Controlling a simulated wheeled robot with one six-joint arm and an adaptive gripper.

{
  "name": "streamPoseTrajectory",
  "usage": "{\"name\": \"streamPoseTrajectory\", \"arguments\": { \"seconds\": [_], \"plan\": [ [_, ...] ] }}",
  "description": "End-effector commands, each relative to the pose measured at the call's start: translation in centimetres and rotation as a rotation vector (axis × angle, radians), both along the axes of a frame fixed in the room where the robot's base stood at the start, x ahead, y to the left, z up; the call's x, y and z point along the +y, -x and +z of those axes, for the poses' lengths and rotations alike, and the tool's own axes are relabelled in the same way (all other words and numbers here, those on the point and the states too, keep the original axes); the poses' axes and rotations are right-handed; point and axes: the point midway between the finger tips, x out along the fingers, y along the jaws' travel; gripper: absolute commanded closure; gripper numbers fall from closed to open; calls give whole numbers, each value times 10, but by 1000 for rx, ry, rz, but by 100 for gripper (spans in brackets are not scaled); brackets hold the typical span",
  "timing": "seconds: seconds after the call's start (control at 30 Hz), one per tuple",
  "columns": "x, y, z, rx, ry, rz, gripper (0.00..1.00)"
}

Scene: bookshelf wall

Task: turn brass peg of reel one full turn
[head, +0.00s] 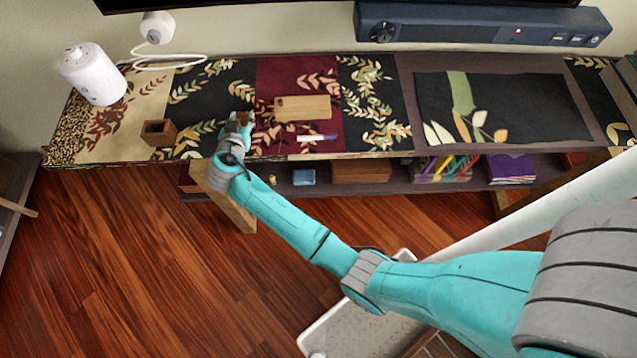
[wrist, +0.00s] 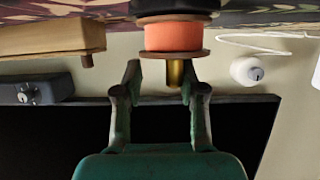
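The reel (wrist: 172,36) shows at the top of the wrist view as an orange drum with a brown flange and a dark part above it. Its brass peg (wrist: 175,73) sticks out from the flange toward my gripper. My gripper (wrist: 160,76) is open, with one finger on each side of the peg. The peg is close to the right finger and well apart from the left one; whether it touches the right finger I cannot tell. In the head view my gripper (head: 240,122) is over the patterned shelf top and largely hides the reel.
A wooden block (head: 302,108) lies right of my gripper, near a pen-like item (head: 317,138). A small open wooden box (head: 159,132) stands to the left. A white cylinder (head: 92,74), a white camera (head: 157,27) and a soundbar (head: 480,24) are farther back.

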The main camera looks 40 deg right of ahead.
Motion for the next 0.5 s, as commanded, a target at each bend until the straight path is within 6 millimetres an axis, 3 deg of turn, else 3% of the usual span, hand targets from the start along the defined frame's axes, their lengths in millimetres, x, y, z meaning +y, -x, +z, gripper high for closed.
{"name": "streamPoseTrajectory", "arguments": {
  "seconds": [0.5],
  "plan": [
    [-8,-2,-1,3,-4,368,60]
  ]
}}
